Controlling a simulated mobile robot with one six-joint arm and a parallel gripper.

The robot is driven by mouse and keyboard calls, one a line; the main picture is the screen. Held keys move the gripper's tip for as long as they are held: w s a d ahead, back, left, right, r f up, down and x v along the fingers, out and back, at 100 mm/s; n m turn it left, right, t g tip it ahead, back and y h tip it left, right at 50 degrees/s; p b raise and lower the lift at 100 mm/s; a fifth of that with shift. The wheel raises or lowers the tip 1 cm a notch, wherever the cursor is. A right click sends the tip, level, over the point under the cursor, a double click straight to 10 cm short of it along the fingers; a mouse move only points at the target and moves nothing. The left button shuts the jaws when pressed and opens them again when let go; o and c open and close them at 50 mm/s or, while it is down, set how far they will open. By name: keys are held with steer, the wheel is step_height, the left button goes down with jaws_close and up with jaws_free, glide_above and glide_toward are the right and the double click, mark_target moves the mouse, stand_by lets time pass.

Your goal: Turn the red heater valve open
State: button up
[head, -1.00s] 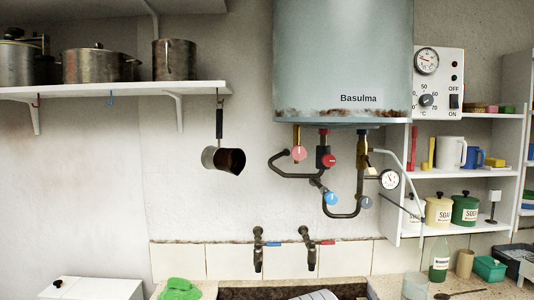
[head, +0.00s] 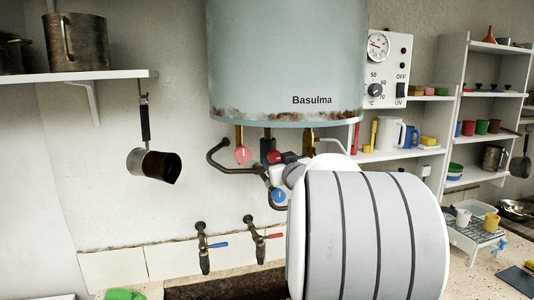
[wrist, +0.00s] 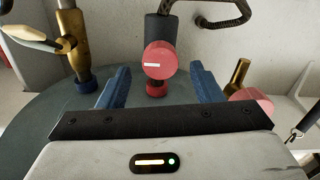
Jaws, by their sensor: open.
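A red valve knob (wrist: 158,60) with a white mark sits on a dark pipe in the wrist view, between and just beyond my open fingers. My gripper (wrist: 160,74) has its blue fingers apart on either side, with nothing held. In the head view, the red knob (head: 274,157) is under the heater (head: 285,70), partly covered by my gripper. A paler red knob (head: 243,155) on a brass pipe is to its left; it also shows in the wrist view (wrist: 250,103) at right. Whether the fingers touch the knob cannot be told.
A blue knob (head: 278,196) is just below my gripper. A dark curved pipe (head: 219,157) runs beside the valves. Two wall taps (head: 203,243) are lower left, and a hanging pan (head: 153,164) is further left.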

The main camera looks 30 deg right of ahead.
mark_target(276, 158)
steer(key=shift+p+x, duration=0.45)
steer(key=shift+x, duration=1.9)
steer(key=c, duration=1)
